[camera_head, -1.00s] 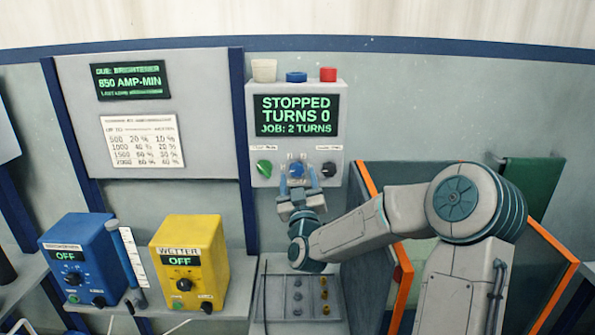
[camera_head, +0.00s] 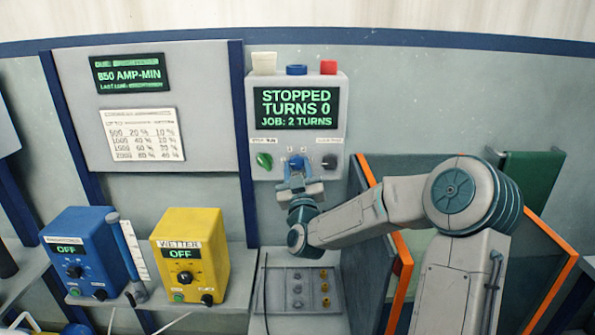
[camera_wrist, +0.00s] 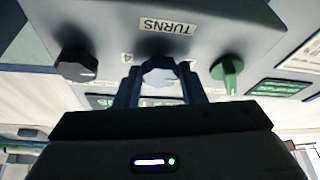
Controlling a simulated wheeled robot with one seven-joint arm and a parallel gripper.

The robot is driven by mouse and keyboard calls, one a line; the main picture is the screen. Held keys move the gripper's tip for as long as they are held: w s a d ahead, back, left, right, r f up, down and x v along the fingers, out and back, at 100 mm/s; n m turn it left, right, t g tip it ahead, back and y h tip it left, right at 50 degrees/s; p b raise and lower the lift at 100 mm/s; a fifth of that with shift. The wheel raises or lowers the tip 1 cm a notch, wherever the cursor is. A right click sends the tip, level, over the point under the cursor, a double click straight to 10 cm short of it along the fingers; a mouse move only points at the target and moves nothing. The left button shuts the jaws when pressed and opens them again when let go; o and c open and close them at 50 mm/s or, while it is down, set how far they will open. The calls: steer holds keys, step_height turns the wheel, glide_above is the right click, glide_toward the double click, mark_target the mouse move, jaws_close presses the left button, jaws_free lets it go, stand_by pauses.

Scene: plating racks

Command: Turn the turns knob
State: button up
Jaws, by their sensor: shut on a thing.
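The control box's display (camera_head: 297,110) reads "STOPPED", "TURNS 0" and "JOB: 2 TURNS". Below it sit a green knob (camera_head: 263,161) at left, the blue turns knob (camera_head: 297,161) in the middle and a black knob (camera_head: 329,161) at right. My gripper (camera_head: 297,171) is at the middle knob, with its fingers shut on it. The "TURNS" label (camera_wrist: 167,26) shows upside down there. The knob's exact pointer position is partly hidden.
A blue box (camera_head: 82,235) and a yellow wetter box (camera_head: 190,245), both reading "OFF", stand on the shelf at left. A grey panel with small knobs (camera_head: 297,277) lies below my arm. An orange-edged frame (camera_head: 402,260) is beside my arm.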

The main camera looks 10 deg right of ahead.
steer(key=b, duration=0.3)
steer(key=shift+a+f+m, duration=0.1)
steer(key=shift+f+m, duration=0.2)
steer(key=m+h+b, duration=0.1)
steer(key=b, duration=0.5)
steer(key=shift+m, duration=0.3)
steer(key=m+h+b, duration=0.1)
steer(key=m+b, duration=0.1)
steer(key=b, duration=0.3)
steer(key=m+h+b, duration=0.1)
steer(key=b, duration=0.1)
steer(key=shift+a+m+g+b, duration=0.1)
steer(key=shift+m+g+b, duration=0.2)
steer(key=shift+m, duration=0.1)
steer(key=shift+m+h+b, duration=0.4)
steer(key=shift+m+b, duration=0.2)
steer(key=shift+b, duration=0.1)
steer(key=m+g+h+b, duration=0.1)
steer(key=m+b, duration=0.1)
steer(key=m, duration=0.1)
steer(key=shift+a+r+h, duration=0.1)
steer(key=shift+a+h, duration=0.05)
steer(key=shift+h, duration=0.25)
steer(key=shift+w+r+m+g+h+b, duration=0.1)
steer(key=shift+m+g+h+b, duration=0.35)
steer(key=shift+m, duration=1.15)
steer(key=shift+r+m+g+h+b, duration=0.1)
steer(key=shift+m+g+h+b, duration=0.3)
steer(key=shift+m, duration=1.2)
steer(key=shift+h, duration=0.35)
